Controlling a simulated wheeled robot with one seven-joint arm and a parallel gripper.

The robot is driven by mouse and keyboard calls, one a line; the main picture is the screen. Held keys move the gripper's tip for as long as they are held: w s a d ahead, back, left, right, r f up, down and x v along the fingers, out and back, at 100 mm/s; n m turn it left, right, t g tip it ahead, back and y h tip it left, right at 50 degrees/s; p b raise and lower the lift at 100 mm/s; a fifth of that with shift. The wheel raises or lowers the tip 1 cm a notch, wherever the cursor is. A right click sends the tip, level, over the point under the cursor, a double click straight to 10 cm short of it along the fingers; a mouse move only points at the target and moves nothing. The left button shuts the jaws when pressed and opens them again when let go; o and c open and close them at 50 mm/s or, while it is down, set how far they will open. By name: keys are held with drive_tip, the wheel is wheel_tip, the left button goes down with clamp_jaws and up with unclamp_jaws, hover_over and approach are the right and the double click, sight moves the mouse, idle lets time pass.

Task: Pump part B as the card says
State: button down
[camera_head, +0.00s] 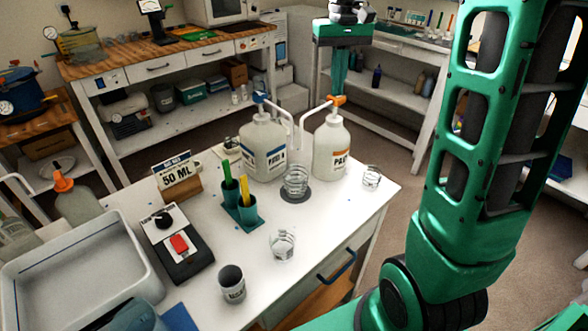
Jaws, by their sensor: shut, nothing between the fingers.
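The part B bottle (331,151) is white with an orange-edged label and an orange pump head (338,99). The part A bottle (262,148), with a blue pump head (259,97), stands to its left. Their spouts reach toward each other above a clear cup (296,181) on a dark round pad (295,196). The card (177,174) reads "50 ML"; its smaller top line is not legible. My gripper (338,90) is shut and empty, pointing down right at the orange pump head. I cannot tell whether its fingertips touch the head.
More clear cups stand at the right edge (371,178) and front (283,244) of the white table (330,225). A dark cup (232,283), teal holders (240,213) with sticks, a black device with a red button (179,244) and a white tray (75,255) are nearer.

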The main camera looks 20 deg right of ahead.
drive_tip(key=shift+f, duration=1.5)
drive_tip(key=shift+r, duration=1.7)
